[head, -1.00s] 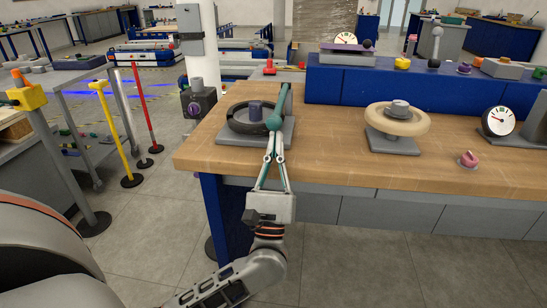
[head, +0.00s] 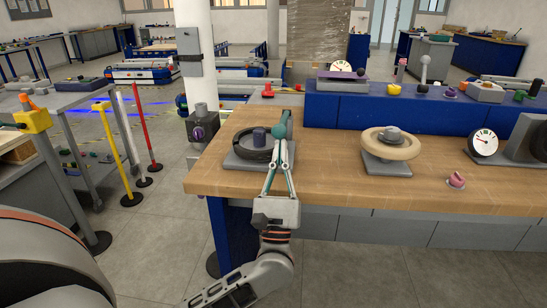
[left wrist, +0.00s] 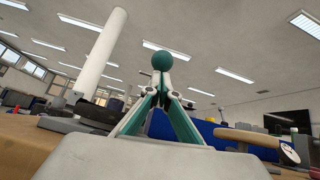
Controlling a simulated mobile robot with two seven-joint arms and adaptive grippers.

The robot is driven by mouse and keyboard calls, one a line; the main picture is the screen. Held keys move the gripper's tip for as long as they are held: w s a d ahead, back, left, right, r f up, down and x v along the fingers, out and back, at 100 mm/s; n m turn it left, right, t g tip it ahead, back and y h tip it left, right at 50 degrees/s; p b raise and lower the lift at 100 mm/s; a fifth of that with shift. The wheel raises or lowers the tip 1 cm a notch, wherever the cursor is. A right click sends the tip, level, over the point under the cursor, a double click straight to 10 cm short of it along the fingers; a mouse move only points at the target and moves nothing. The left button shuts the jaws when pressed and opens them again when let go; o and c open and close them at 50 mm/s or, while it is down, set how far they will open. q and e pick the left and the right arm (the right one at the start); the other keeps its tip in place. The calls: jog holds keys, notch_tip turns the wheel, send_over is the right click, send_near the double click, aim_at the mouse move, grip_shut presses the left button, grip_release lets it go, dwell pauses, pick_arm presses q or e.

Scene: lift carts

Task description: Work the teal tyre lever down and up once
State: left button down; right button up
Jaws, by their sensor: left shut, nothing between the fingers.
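The teal tyre lever (head: 284,119) stands at the right rear of the tyre changer's grey base (head: 240,163) on the wooden bench. A dark tyre (head: 252,146) lies flat there around a purple-grey post (head: 259,137). The lever's ball end points toward me. In the left wrist view the teal ball (left wrist: 162,61) shows just above my fingertips. My left gripper (head: 280,142) is shut and empty, with its tips right below the ball. I cannot tell whether they touch it. The left gripper also fills the left wrist view (left wrist: 158,95). My right gripper is not in view.
A cream wheel (head: 391,146) on a grey stand is right of the tyre on the bench (head: 325,185). A pink knob (head: 456,180) and a white dial (head: 484,143) are farther right. A blue raised shelf (head: 400,111) runs behind. A grey cart (head: 75,110) stands at left.

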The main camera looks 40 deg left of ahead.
aim_at(280, 127)
pick_arm(q)
jog(key=shift+g+h, duration=0.3)
jog(key=shift+g, duration=0.2)
notch_tip(280, 127, up, 7)
jog(key=p, duration=0.5)
jog(key=shift+a, duration=0.1)
jog(key=shift+g+h, duration=0.7)
jog(key=shift+h, duration=0.1)
jog(key=r+p, duration=0.1)
jog(key=p, duration=0.1)
jog(key=w+r+p, duration=0.1)
jog(key=r, duration=0.1)
jog(key=a+r+p, duration=0.1)
jog(key=p, duration=0.1)
jog(key=shift+w+r+p, duration=0.25)
jog(key=shift+w+p, duration=0.05)
jog(key=shift+p, duration=0.05)
jog(key=s+d+r+p+x, duration=0.1)
jog(key=r+p+x, duration=0.2)
jog(key=x, duration=1.1)
jog(key=shift+s+p, duration=0.15)
jog(key=shift+p, duration=0.45)
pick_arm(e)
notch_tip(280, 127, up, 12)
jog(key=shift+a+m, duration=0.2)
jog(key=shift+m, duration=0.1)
